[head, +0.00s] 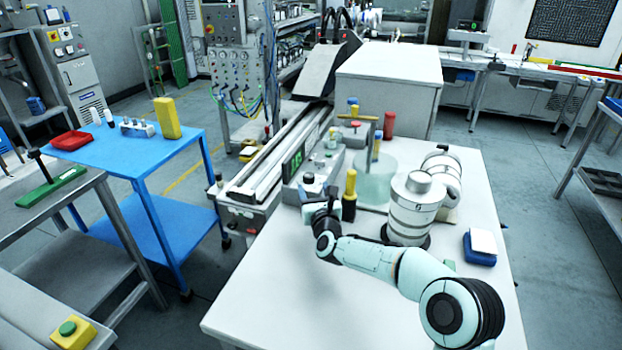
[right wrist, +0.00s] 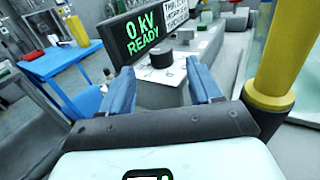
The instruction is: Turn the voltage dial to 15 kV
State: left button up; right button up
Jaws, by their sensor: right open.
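The voltage dial (right wrist: 162,58) is a black round knob on the white top of a grey box, ahead of and between my fingers in the right wrist view. In the head view the grey control box (head: 291,194) sits on the white table's left edge. A display (right wrist: 142,34) beside the dial reads "0 kV READY" in green; it also shows in the head view (head: 295,158). My right gripper (right wrist: 163,82) is open and empty, its blue-grey fingers apart on either side of the dial's line; contact is not visible. My left gripper is not in view.
A brush-like tool with a yellow handle (head: 350,184) stands close right of my gripper, also large in the right wrist view (right wrist: 275,60). A clear vessel (head: 374,182) and a silver cylinder (head: 412,212) stand further right. The table's front (head: 290,300) is clear.

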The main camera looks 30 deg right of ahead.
aim_at(310, 179)
jog(key=shift+p+x, duration=0.7)
jog(key=shift+x, duration=1.95)
jog(key=c, duration=1)
